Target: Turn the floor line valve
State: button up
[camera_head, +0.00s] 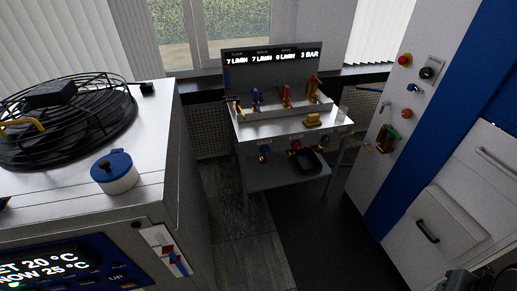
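A small metal bench (262,132) stands in the middle distance, with a row of valves on its raised ledge. From left to right I see a yellow valve handle (239,106), a blue one (256,96), a red one (287,92) and a taller red one (313,86). Their labels are too small to read, so I cannot tell which is the floor line valve. A display panel (272,66) behind them reads 7 L/MIN, 7 L/MIN, 0 L/MIN and 3 BAR. My gripper is not clearly visible; only a dark piece shows at the bottom right corner.
A white machine (165,115) with a black fan (65,118) and a blue-lidded cup (114,170) fills the left. A white and blue cabinet (399,111) with knobs stands at right. A yellow block (312,119) lies on the bench. Open floor (245,230) lies between.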

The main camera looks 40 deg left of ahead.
aim_at(265, 150)
jog(key=u, duration=0.6)
jog(key=i, duration=0.75)
jog(key=u, duration=1.25)
jog(key=i, duration=0.45)
jog(key=u, duration=0.4)
